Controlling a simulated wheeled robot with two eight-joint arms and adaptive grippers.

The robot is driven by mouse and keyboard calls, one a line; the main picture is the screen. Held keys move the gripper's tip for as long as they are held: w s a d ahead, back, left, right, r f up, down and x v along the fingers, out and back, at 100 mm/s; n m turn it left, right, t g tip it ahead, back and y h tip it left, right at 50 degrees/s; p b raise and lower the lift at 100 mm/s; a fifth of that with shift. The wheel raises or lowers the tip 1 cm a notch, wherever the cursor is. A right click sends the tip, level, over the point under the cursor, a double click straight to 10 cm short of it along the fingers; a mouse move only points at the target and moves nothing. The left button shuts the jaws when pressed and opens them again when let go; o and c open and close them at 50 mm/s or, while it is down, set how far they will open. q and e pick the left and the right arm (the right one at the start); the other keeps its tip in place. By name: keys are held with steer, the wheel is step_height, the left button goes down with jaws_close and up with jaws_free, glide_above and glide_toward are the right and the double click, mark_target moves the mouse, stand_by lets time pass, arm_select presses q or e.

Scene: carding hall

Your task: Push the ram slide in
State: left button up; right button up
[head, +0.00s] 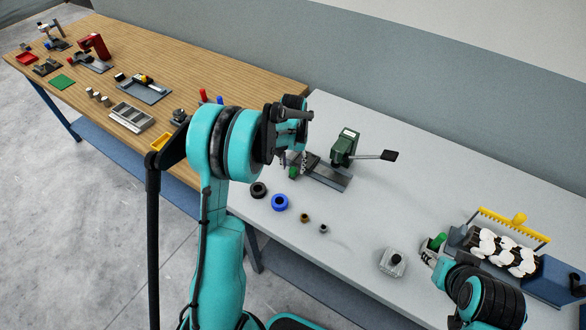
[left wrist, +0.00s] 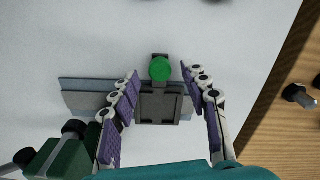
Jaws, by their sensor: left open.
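A green hand press (head: 345,147) with a black-tipped lever (head: 388,155) stands on the grey table. Beside it is a dark slide with a green knob (head: 293,172), which I take for the ram slide. In the left wrist view the slide (left wrist: 158,104) is a dark square tray on a grey base plate (left wrist: 85,98), with its round green knob (left wrist: 160,69) at the far end. My left gripper (left wrist: 158,77) is open, its purple-padded fingers on either side of the slide and knob with gaps showing.
Black and blue rings (head: 279,203) and small brass pieces lie in front of the press. A grey block (head: 393,262) and a yellow-combed machine (head: 512,224) stand at right. A wooden table (head: 200,70) with tools adjoins on the left.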

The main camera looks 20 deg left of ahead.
arm_select(q)
steer(key=shift+f, duration=0.9)
jaws_close()
steer(key=d, duration=0.3)
steer(key=s+d+b, duration=0.1)
steer(key=d, duration=0.7)
steer(key=shift+s+d, duration=0.25)
steer(key=shift+s, duration=0.05)
steer(key=shift+s+d, duration=0.1)
steer(key=shift+d, duration=0.3)
jaws_free()
steer(key=shift+d, duration=0.15)
